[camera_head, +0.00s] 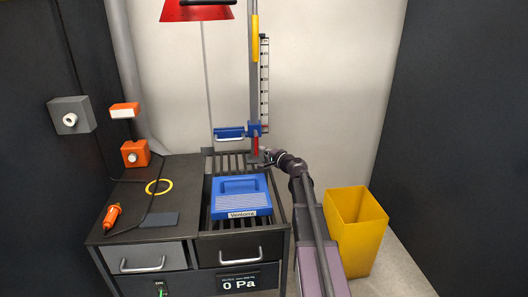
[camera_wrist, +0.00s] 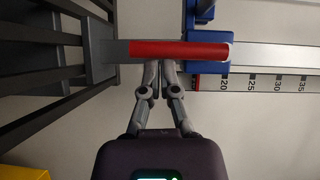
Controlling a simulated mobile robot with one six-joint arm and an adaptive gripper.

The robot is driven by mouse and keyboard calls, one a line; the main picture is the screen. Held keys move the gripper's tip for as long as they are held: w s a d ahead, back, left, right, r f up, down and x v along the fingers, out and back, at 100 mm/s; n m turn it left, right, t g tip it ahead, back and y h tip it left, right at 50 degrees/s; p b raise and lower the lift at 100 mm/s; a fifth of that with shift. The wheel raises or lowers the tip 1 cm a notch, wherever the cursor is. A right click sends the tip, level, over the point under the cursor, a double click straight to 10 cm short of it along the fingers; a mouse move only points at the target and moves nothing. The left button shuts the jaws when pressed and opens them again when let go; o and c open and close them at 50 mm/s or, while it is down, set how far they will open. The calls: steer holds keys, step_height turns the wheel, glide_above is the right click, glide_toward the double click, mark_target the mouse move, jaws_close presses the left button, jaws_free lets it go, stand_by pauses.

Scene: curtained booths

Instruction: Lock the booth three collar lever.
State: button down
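The red collar lever (camera_head: 256,145) hangs down along the post, just below the blue collar (camera_head: 254,128). In the wrist view the lever (camera_wrist: 180,51) lies across the upper middle, with the blue collar (camera_wrist: 211,67) at its right end. My gripper (camera_head: 267,154) is to the right of the lever's lower part in the head view. In the wrist view the fingers of my gripper (camera_wrist: 159,66) are together, with nothing seen between them. Their tips meet the lever's near edge or are partly hidden by it; I cannot tell whether they touch.
The post carries a scale strip (camera_head: 265,85) and a yellow part (camera_head: 255,40). A blue arm with a handle (camera_head: 229,134) sticks out left of the collar. A blue Ventorne unit (camera_head: 241,196) sits on the slatted bench. A yellow bin (camera_head: 356,225) stands at right.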

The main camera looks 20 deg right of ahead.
steer(key=shift+a, duration=0.15)
steer(key=shift+s+d, duration=0.35)
steer(key=shift+d, duration=0.15)
steer(key=shift+s+d, duration=0.25)
steer(key=shift+d, duration=0.35)
steer(key=shift+s+d, duration=0.2)
steer(key=shift+d, duration=0.4)
steer(key=v, duration=1)
steer(key=shift+d+f, duration=0.2)
steer(key=shift+d, duration=0.05)
steer(key=shift+s, duration=0.1)
